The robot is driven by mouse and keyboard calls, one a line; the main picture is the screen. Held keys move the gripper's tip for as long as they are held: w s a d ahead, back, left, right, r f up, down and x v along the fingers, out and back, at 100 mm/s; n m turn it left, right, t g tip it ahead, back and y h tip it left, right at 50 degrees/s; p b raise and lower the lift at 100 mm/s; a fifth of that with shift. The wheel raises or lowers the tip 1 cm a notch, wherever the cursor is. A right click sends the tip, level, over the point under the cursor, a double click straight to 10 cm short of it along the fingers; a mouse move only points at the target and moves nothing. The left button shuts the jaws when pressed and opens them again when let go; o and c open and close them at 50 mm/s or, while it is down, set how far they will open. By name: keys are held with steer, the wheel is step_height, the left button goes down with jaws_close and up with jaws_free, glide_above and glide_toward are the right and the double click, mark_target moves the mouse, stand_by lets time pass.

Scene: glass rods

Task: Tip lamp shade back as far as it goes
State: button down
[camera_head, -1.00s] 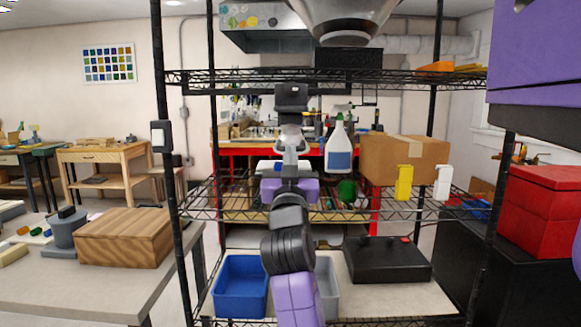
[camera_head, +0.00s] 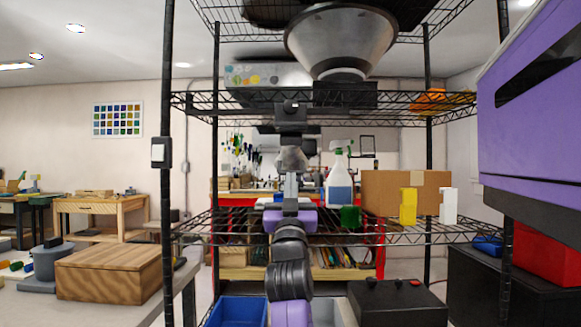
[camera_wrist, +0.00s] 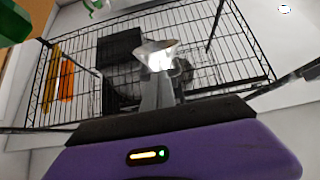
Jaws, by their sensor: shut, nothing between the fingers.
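The lamp shade (camera_head: 340,48) appears to be the large silver cone above the upper wire shelf in the head view. Its wide rim is at the top and its narrow end points down over a black box (camera_head: 345,95). My arm reaches up in front of the shelf, and its far end overlaps the upper shelf's front edge, left of and below the shade. In the wrist view my gripper (camera_wrist: 158,60) is shut and empty, pointing up at the shelf's underside. The shade is not clearly visible there. No contact between gripper and shade shows.
The upper wire shelf (camera_head: 240,102) crosses above my arm. A spray bottle (camera_head: 339,185), cardboard box (camera_head: 385,182) and yellow block (camera_head: 408,206) stand right of my arm on the shelf below. A purple cabinet (camera_head: 530,140) fills the right side.

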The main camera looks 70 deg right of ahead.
steer(key=shift+w+d+f, duration=0.15)
steer(key=shift+d+f, duration=0.1)
steer(key=shift+d, duration=0.3)
steer(key=shift+b, duration=0.3)
